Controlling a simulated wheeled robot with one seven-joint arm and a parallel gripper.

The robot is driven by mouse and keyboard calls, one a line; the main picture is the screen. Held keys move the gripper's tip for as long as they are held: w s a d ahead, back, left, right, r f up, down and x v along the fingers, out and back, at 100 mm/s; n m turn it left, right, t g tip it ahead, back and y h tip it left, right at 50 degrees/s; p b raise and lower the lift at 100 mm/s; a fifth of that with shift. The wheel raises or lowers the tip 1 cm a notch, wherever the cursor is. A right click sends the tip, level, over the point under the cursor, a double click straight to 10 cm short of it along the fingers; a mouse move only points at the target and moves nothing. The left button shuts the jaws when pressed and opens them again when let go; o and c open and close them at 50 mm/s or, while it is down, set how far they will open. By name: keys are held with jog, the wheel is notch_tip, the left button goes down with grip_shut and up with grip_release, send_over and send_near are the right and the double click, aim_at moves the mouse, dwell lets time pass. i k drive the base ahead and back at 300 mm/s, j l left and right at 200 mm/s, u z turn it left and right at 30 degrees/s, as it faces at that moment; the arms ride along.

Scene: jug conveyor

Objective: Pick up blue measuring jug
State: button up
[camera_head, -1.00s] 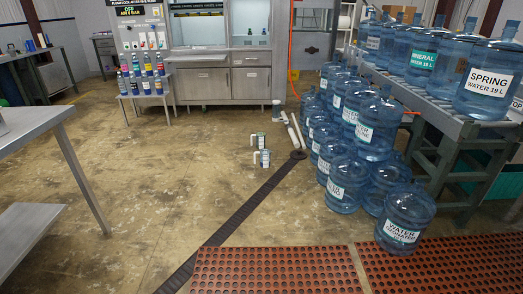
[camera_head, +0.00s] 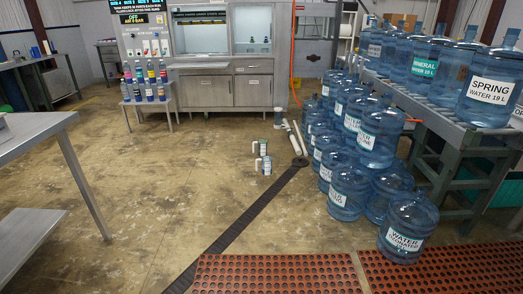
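I cannot pick out a blue measuring jug for certain. Two small pale containers that look like jugs with handles stand on the floor near the middle: a rear one (camera_head: 260,148) and a front one (camera_head: 266,165). They are too small to tell whether either is blue or marked for measuring. Large clear-blue water bottles stand in several rows on the floor at the right, the nearest being a labelled bottle (camera_head: 407,228). More stand on the roller conveyor (camera_head: 437,117). My gripper is not in view.
A dark drain strip (camera_head: 243,219) crosses the floor to white pipes (camera_head: 291,131). Red perforated mats (camera_head: 280,274) lie in front. A metal table (camera_head: 32,140) stands at left. A small stand (camera_head: 146,97) with colored bottles is beside the steel cabinet (camera_head: 215,88).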

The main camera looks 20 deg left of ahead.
aim_at(260, 148)
jog(key=i+j+u, duration=0.55)
jog(key=i, duration=0.45)
jog(key=i+j+u, duration=0.3)
jog(key=i, duration=0.2)
jog(key=i+l+u, duration=0.1)
jog(key=i+u, duration=0.15)
jog(key=i, duration=2.2)
jog(key=i+z, duration=0.1)
jog(key=i, duration=0.5)
jog(key=i+j, duration=0.15)
jog(key=i, duration=0.5)
jog(key=i+j+z, duration=0.15)
jog(key=i, duration=0.45)
jog(key=i+j+z, duration=0.2)
jog(key=i+z, duration=0.2)
jog(key=i, duration=0.15)
jog(key=i+j+z, duration=0.45)
jog(key=i+l, duration=0.05)
jog(key=l, duration=0.05)
